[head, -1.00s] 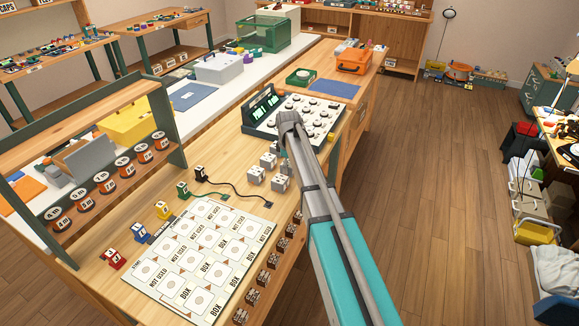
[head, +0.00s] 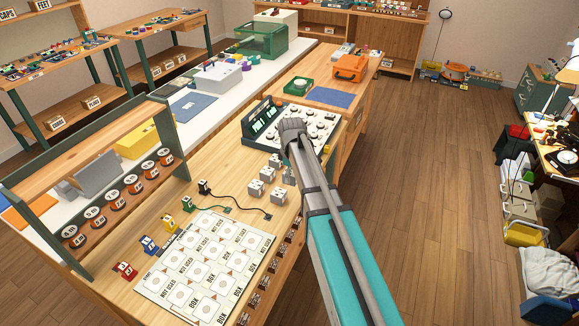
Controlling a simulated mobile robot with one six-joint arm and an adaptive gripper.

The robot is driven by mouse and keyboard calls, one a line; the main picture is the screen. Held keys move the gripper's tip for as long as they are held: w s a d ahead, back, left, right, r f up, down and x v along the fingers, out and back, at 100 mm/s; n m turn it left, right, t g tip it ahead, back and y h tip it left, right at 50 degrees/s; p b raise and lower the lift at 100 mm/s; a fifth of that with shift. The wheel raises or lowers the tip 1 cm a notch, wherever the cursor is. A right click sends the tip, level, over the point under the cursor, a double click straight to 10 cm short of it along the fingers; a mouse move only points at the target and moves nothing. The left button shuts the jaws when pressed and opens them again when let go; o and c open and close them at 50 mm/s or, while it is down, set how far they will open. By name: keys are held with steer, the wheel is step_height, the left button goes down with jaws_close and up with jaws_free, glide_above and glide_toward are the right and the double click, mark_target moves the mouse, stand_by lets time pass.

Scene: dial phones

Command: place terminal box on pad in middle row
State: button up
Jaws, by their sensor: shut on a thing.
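The pale sheet of pads (head: 150,283) lies on the wooden bench, with pads printed NOT USED and BOX in rows. Small white terminal boxes (head: 267,173) stand in a loose group on the bench beyond its upper right corner. My gripper (head: 292,132) is at the far end of my teal and grey arm, above the bench between these boxes and the dial panel. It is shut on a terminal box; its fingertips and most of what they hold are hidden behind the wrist. The pads in view look empty.
Black and green cables (head: 245,195) run near the boxes. A dial panel (head: 305,115) stands beyond the gripper. A green-framed rack of labelled reels (head: 182,150) stands at left.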

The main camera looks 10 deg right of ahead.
steer(key=s+r+p, duration=0.2)
steer(key=s, duration=0.4)
steer(key=shift+r, duration=0.3)
steer(key=shift+w+d, duration=0.1)
stand_by(0.7)
